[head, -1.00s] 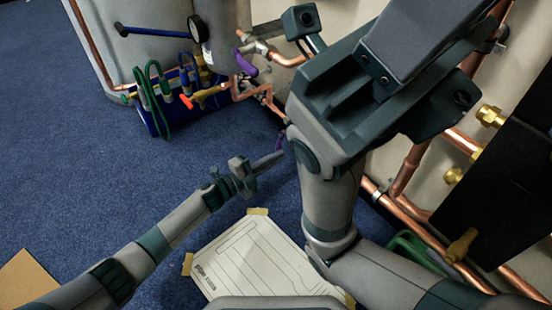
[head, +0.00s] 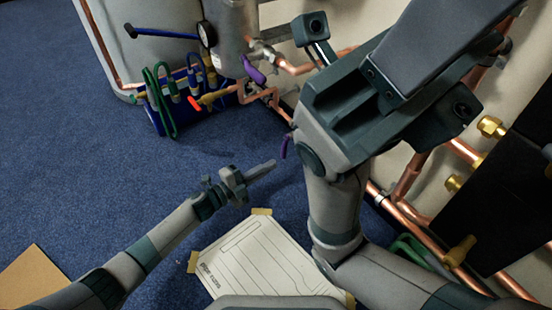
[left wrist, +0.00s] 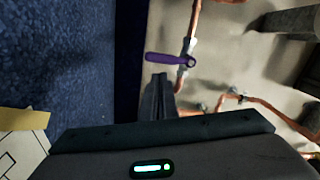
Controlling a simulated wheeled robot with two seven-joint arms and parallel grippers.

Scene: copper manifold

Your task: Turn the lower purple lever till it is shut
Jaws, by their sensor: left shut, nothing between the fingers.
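The lower purple lever (head: 285,145) shows in the head view beside my right arm, which partly hides it. In the left wrist view a purple lever (left wrist: 168,59), seemingly the same one, lies across a copper pipe just beyond my fingertips. A second purple lever (head: 253,69) sits higher on the pipework in the head view. My left gripper (head: 273,164) is shut and empty, a short gap to the left of and below the lower lever. The fingers also show in the left wrist view (left wrist: 160,84), apart from the lever. My right gripper is not visible.
Copper pipes (head: 405,212) run along the wall at right. A blue crate (head: 153,117) with green and blue hoses stands by the grey tank (head: 150,65). A taped paper sheet (head: 262,262) lies on the blue carpet. Open carpet lies to the left of my left gripper.

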